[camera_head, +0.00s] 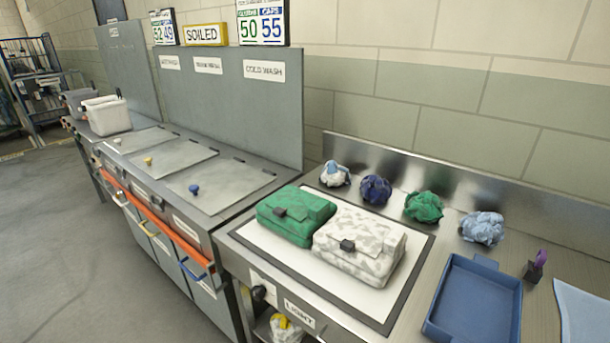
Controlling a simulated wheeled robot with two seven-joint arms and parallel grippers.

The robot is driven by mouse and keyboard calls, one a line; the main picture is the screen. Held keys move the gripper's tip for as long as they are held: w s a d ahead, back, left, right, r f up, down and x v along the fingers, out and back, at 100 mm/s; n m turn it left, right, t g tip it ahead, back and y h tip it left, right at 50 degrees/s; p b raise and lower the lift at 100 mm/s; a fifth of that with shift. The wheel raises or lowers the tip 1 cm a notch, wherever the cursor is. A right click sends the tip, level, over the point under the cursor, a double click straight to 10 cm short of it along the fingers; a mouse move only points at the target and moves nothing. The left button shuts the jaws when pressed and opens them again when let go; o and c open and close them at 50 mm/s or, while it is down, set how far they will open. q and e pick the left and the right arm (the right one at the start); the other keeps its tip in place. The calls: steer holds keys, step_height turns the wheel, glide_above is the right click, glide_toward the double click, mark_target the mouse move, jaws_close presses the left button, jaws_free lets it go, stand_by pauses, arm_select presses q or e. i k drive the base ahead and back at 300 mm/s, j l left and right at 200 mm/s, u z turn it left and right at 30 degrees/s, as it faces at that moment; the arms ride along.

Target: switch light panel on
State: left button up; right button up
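The light panel (273,252) is a white rectangle with a dark border, set into the steel counter. A green folded bag (290,222) and a white-and-grey patterned bag (375,250) lie on it, each with a dark clip. On the counter's front face, below the panel, is a dark round knob (259,293) beside a label reading LIGHT (299,314). The panel surface looks white, but I cannot tell whether it is lit. Neither of my grippers is in view.
Several crumpled cloth bundles (423,206) line the counter's back. A blue tray (474,303) stands at right, near a small purple item (537,265). Left are lidded sorting bins (215,182) and a white container (107,115). The floor (75,240) at left is clear.

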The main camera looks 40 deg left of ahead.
mark_target(257, 292)
steer(key=u, duration=1.7)
